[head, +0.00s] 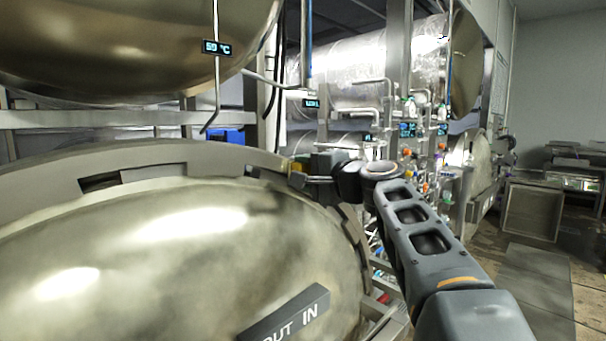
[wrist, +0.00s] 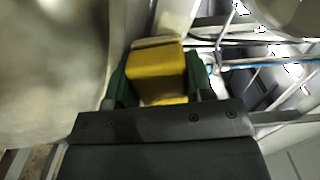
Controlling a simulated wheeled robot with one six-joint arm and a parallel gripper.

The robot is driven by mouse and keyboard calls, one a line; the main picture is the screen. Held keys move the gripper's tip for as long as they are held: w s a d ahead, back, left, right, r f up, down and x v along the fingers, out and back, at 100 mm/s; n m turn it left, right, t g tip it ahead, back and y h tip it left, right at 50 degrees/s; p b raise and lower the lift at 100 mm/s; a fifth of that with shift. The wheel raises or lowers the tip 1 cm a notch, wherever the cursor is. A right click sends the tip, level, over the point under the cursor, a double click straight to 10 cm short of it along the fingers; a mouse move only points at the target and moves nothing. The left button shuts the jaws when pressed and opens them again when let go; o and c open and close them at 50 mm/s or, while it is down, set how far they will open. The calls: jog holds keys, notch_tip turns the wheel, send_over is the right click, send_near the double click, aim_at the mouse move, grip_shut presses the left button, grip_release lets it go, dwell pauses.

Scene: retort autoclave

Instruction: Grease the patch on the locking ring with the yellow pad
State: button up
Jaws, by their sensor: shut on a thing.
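The yellow pad (wrist: 158,75) is held between the green fingers of my gripper (wrist: 155,88) in the wrist view. In the head view my gripper (head: 300,172) is at the upper right part of the locking ring (head: 150,155), with a small bit of the yellow pad (head: 296,166) showing by the ring. The pad is close to the ring; I cannot tell if it touches. The ring curves around the domed metal door (head: 170,240). The patch cannot be made out; it may be hidden behind my gripper.
A block marked "OUT IN" (head: 285,318) stands out from the door at lower right. Another large vessel (head: 130,45) hangs above. Pipes and valves (head: 410,130) stand behind my arm.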

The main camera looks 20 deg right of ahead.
jog(key=w+d+f+b, duration=0.2)
jog(key=d+f, duration=0.1)
jog(key=d, duration=0.3)
jog(key=shift+w+f, duration=0.15)
jog(key=shift+w, duration=0.25)
dwell(0.4)
jog(key=b+v, duration=0.3)
jog(key=v, duration=0.3)
jog(key=shift+s+d, duration=0.1)
dwell(0.5)
jog(key=v, duration=0.2)
jog(key=shift+s+d+b, duration=0.1)
jog(key=shift+s+b, duration=0.25)
jog(key=shift+b, duration=0.05)
jog(key=shift+w, duration=0.1)
dwell(0.5)
